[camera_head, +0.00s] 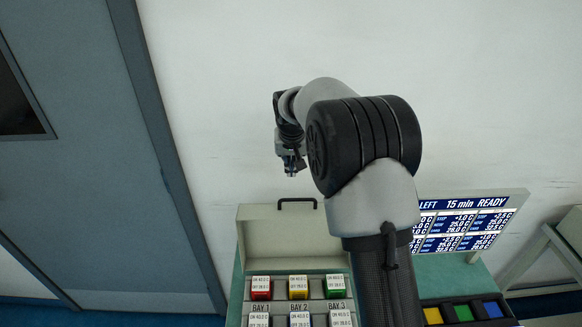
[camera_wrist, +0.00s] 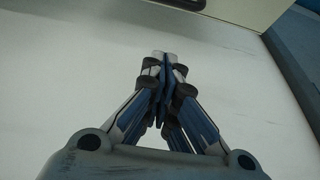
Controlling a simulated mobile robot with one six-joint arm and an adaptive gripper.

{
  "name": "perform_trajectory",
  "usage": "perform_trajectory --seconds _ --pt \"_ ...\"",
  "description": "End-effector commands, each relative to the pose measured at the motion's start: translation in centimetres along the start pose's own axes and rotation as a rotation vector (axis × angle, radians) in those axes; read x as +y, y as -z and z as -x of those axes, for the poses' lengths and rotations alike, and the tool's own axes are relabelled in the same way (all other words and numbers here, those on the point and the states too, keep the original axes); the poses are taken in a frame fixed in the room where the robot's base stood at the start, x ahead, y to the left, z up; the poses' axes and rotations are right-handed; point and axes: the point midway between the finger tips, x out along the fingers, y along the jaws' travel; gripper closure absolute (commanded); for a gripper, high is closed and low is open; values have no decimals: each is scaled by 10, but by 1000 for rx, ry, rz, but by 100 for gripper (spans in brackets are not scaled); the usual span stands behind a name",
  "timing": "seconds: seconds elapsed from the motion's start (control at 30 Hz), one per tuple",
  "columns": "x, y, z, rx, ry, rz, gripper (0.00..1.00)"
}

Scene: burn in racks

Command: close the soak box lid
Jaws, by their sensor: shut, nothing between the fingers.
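The soak box lid (camera_head: 291,232) stands open and raised at the back of the soak box, with a dark handle (camera_head: 297,201) on its top edge. The box holds labelled units in rows marked BAY 1 to BAY 3 (camera_head: 298,307). My gripper (camera_head: 293,168) hangs above the lid, near the wall, and apart from it. In the wrist view my gripper (camera_wrist: 165,65) is shut with nothing between its fingers. A pale panel with part of a dark handle, likely the lid, shows at the top of that view (camera_wrist: 236,10). My arm hides the box's right side.
A display panel (camera_head: 464,226) reading "15 min READY" stands to the right, behind my arm. A dark tray (camera_head: 463,313) with yellow, green and blue blocks sits in front of it. A grey door (camera_head: 80,150) is at the left. The white wall is close behind.

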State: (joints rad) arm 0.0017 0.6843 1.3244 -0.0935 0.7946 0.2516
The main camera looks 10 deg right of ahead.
Motion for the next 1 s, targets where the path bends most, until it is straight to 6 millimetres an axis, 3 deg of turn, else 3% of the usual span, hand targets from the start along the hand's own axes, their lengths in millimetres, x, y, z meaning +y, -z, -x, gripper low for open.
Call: perform_trajectory --seconds 0.1,0.37,0.6,1.0 --pt "1 -2 -28 -5 -1 0 100" --pt "0 -2 -81 -2 0 1 100" --pt "0 -30 -66 -1 0 1 100" --pt "0 -38 -63 -1 0 1 100"
